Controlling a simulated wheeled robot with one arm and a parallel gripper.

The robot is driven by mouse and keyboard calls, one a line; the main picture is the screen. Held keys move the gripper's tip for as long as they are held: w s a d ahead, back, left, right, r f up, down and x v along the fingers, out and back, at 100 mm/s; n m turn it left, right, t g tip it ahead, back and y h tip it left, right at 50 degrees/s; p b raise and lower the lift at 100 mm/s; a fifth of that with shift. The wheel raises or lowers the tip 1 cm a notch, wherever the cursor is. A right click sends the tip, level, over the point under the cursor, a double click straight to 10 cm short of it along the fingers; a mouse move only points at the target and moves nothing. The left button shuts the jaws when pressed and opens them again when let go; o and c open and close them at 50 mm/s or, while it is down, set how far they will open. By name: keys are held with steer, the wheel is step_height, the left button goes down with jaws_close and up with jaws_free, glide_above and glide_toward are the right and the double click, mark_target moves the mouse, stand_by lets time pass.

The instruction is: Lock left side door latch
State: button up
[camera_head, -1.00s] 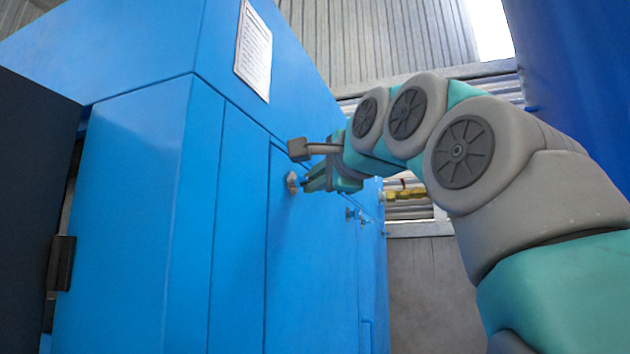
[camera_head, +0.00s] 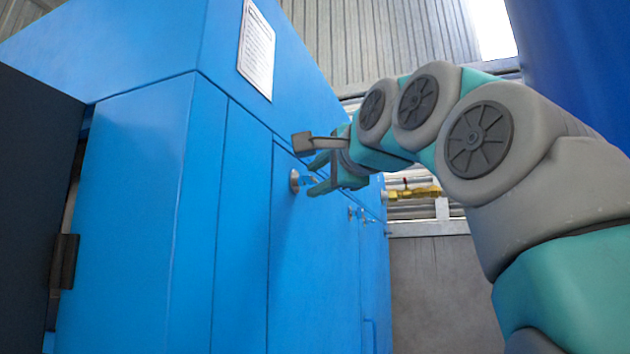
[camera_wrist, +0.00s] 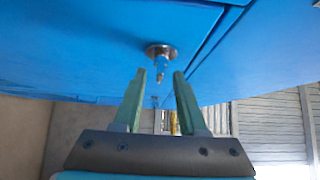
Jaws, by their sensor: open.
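The near door latch (camera_head: 294,181) is a round metal fitting with a small key-like handle standing out from the blue door panel. In the wrist view the latch (camera_wrist: 160,51) is at upper middle, its handle pointing toward my gripper. My gripper (camera_head: 315,177) is open, its green fingers apart at the level of the handle. In the wrist view the fingertips of my gripper (camera_wrist: 160,75) lie on either side of the handle's outer end, with a visible gap to each side. I cannot tell whether the latch is locked.
The blue cabinet (camera_head: 140,200) fills the left. More latches (camera_head: 353,213) sit farther along its side. A white notice (camera_head: 257,50) is above. A dark panel (camera_head: 30,220) stands at far left. Yellow pipe fittings (camera_head: 415,192) are behind my arm. A blue tank (camera_head: 580,60) is at upper right.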

steer(key=v, duration=0.6)
steer(key=shift+s+b, duration=0.3)
steer(key=shift+b, duration=0.05)
steer(key=shift+d, duration=0.15)
steer(key=w+d+f+n+g+h, duration=0.1)
steer(key=w+d+f+g, duration=0.1)
steer(key=f, duration=0.7)
steer(key=w+d+f+g+h, duration=0.2)
steer(key=w+f, duration=0.1)
steer(key=f, duration=0.6)
steer(key=s+d+f+n+g+h, duration=0.1)
steer(key=s+f+n+g, duration=0.1)
steer(key=f, duration=0.8)
steer(key=s+d+f+n+g+h, duration=0.1)
steer(key=d+f+g, duration=0.1)
steer(key=f, duration=0.8)
steer(key=s+d+f+n+g+h, duration=0.1)
steer(key=s+f+n+g, duration=0.3)
steer(key=s+f, duration=1)
steer(key=s+d+f+n+g+h, duration=0.1)
steer(key=s+d+f+n+g, duration=0.3)
steer(key=s+f, duration=1)
step_height(320, 180, down, 4)
steer(key=shift+d+r+n+g+h, duration=0.15)
steer(key=shift+d+n+g+h, duration=0.25)
steer(key=shift+g, duration=0.6)
steer(key=shift+a, duration=0.15)
